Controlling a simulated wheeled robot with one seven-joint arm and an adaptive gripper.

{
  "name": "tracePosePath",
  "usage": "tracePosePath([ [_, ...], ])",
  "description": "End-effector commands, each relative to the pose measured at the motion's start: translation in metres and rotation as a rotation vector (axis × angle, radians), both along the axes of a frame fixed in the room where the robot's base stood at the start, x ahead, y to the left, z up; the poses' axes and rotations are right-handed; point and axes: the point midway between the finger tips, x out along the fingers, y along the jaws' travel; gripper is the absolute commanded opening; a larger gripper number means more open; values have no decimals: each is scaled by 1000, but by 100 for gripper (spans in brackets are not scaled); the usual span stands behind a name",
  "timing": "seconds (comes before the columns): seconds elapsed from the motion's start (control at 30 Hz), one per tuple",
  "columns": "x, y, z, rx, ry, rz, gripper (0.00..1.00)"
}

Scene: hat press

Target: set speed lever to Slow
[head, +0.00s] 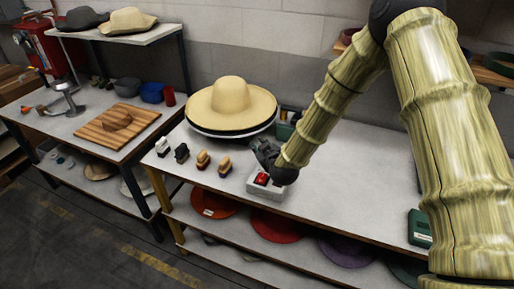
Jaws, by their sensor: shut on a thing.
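A small light grey control box (268,194) with a red part (262,179) on top stands near the front edge of the middle table. My dark gripper (262,150) is at the back of this box, just above it, with my wrist over the box's right side. It is shut on what looks like the speed lever, which the fingers hide. The lever's position and any Slow marking are too small or covered to read.
A straw hat (230,100) rests behind the box. Several small brushes (203,160) stand to its left on the table (350,195). A green container (284,130) is close behind my gripper. The table to the right is largely clear; a dark green box (419,228) sits there.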

Motion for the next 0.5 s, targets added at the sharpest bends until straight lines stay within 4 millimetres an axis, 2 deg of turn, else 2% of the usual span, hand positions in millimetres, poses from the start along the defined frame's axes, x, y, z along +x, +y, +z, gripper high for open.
tracePosePath([
  [0.3, 0, 0, 0, -1, 0, 0, 0],
  [0.33, 0, 0, 0, 0, 0, 0, 24],
  [0.43, 0, 0, 0, 0, 0, 0, 42],
  [0.5, 0, 0, 0, 0, 0, 0, 44],
])
